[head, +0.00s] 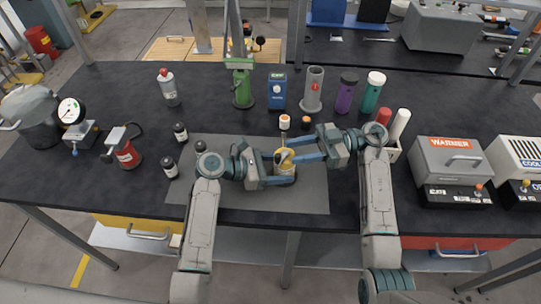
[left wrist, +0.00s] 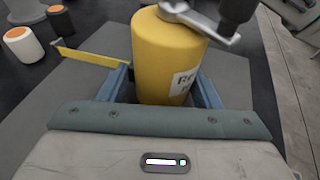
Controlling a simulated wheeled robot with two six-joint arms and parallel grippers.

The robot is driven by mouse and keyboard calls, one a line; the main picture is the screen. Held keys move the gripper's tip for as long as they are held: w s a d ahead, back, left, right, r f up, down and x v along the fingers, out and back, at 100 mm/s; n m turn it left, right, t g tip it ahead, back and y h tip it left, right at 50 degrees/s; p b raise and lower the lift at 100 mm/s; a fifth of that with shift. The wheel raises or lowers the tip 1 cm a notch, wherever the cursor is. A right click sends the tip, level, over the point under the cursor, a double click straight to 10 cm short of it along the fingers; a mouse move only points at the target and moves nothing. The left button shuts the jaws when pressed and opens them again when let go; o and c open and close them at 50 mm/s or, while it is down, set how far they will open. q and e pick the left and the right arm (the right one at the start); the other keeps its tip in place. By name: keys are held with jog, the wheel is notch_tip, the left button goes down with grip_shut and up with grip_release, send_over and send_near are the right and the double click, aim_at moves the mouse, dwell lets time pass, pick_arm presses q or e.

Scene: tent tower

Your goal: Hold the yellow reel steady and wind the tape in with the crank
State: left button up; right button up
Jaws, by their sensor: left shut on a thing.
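The yellow reel (head: 287,168) stands upright on the grey mat, partly hidden by my grippers. In the left wrist view the reel (left wrist: 165,60) shows a white label, and a grey crank (left wrist: 205,20) with a dark knob (left wrist: 238,12) sits on top. A yellow tape strip (left wrist: 90,57) sticks out from its side toward the back of the table. My left gripper (head: 279,168) is shut on the reel's body, with a blue finger on each side. My right gripper (head: 293,152) is at the reel's top from the right, fingers apart; no finger shows on the knob.
Bottles and a blue box (head: 277,90) line the back. A grey warmer (head: 450,158) stands at the right.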

jog(key=x, duration=0.7)
jog(key=shift+s+a+f, duration=0.15)
jog(key=shift+a+f, duration=0.05)
jog(key=shift+c, duration=0.5)
grip_shut()
